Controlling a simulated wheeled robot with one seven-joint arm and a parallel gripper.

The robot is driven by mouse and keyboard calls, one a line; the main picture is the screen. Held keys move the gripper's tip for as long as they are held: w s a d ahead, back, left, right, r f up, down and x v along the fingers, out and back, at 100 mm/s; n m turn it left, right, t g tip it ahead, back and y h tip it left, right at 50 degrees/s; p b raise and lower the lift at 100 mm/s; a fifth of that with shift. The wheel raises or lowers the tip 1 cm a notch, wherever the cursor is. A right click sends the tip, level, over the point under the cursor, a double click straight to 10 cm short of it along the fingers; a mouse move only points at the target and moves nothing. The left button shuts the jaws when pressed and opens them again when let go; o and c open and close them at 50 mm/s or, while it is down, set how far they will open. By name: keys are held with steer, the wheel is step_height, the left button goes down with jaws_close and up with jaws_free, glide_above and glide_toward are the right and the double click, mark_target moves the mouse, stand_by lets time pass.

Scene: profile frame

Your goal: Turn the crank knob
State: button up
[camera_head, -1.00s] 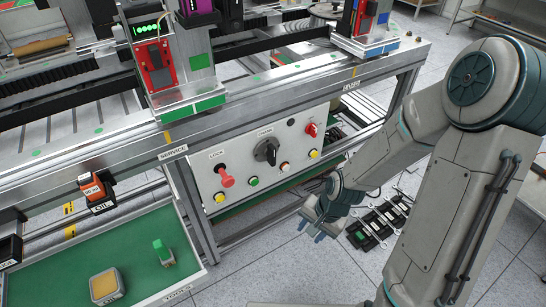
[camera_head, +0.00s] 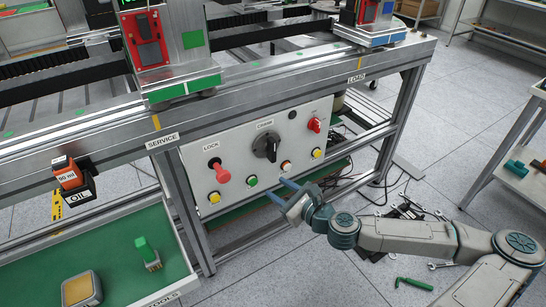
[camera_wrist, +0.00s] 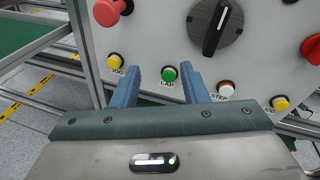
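The crank knob (camera_head: 266,146) is a large black rotary knob with a pale pointer line, on the white control panel (camera_head: 236,168) under the label CRANK. It also shows at the top of the wrist view (camera_wrist: 215,26), its pointer close to upright and tilted. My gripper (camera_head: 282,190) is in front of the lower part of the panel, below and slightly right of the knob. Its two blue fingers are apart with nothing between them. In the wrist view the fingers (camera_wrist: 164,86) stand on either side of the green JOG-row button (camera_wrist: 169,74), below the knob.
A red LOCK knob (camera_head: 219,171) is left of the crank knob and a red rotary switch (camera_head: 314,125) is right. Yellow, green and white buttons line the panel bottom. A green tray (camera_head: 110,255) stands at lower left. Tools (camera_head: 405,208) lie on the floor.

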mark_target(275, 151)
steer(key=w+d+r+m+t+h+b, duration=0.1)
steer(key=w+d+r+m+t+h, duration=0.15)
steer(key=d+m+t, duration=0.2)
steer(key=shift+m+g+y, duration=0.25)
steer(key=shift+g+y, duration=0.1)
steer(key=shift+g, duration=0.1)
steer(key=b+x, duration=0.1)
steer(key=x, duration=0.6)
steer(key=b+x, duration=0.1)
steer(key=x, duration=0.6)
steer(key=shift+w+d, duration=0.2)
steer(key=shift+d, duration=0.05)
jaws_close()
